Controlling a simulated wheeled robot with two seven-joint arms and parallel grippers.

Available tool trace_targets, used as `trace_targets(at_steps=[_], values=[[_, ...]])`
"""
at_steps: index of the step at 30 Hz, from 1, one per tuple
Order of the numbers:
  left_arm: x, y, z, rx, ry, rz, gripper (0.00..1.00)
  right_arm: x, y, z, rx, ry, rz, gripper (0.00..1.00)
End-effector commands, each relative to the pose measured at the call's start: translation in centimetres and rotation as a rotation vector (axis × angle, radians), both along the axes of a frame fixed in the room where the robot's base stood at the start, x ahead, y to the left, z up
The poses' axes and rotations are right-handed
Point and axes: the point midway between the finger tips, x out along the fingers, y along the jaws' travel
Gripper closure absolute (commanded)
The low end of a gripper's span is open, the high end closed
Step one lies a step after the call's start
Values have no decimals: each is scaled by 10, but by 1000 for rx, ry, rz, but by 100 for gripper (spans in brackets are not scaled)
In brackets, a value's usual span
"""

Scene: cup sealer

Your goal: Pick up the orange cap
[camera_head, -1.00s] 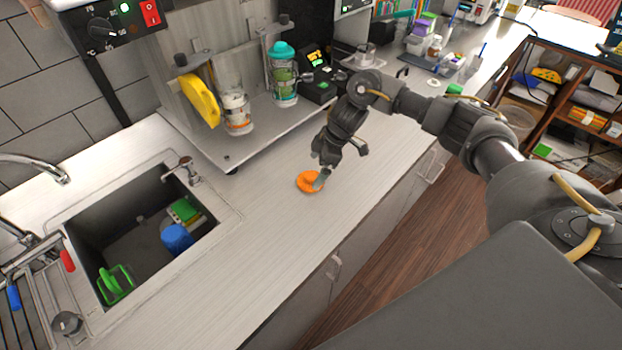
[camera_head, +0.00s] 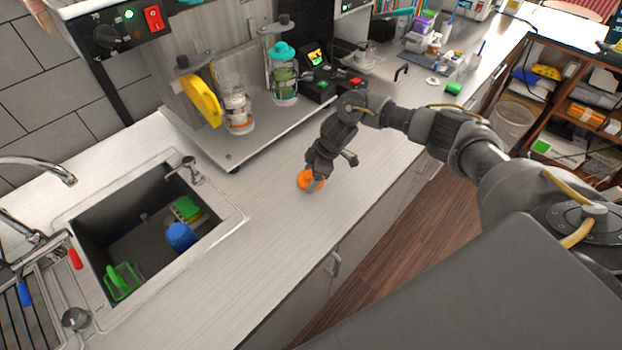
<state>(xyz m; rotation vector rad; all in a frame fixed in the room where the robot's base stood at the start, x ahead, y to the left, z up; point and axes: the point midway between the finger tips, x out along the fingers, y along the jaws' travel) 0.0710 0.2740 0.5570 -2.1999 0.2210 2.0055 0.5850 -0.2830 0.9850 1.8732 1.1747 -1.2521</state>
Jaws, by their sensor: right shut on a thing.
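The orange cap (camera_head: 304,178) is on the pale counter, right of the sink and near the counter's front edge. My right gripper (camera_head: 314,183) is over the cap and shut on it, with its fingers pointing down. The gripper hides the right part of the cap. I cannot tell whether the cap is touching the counter or just above it. My left gripper is not in view.
A sink (camera_head: 150,235) with green and blue items lies to the left. Behind the cap, a raised platform (camera_head: 262,128) holds two cups and a yellow part (camera_head: 202,100). The counter (camera_head: 255,235) in front of the cap is clear.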

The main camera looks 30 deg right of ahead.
Motion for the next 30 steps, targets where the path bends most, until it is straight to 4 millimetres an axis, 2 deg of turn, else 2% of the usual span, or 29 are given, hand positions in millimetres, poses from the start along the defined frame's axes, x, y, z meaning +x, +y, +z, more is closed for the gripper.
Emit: trace_targets(at_steps=[11,17,26,30], values=[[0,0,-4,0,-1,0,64,1,0,3,0,-2,1,48],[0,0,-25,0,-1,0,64,2,0,24,1,-6,2,48],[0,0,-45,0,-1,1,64,-44,-24,88,-1,-7,3,48],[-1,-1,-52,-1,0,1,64,-73,-40,103,-3,-4,0,48]])
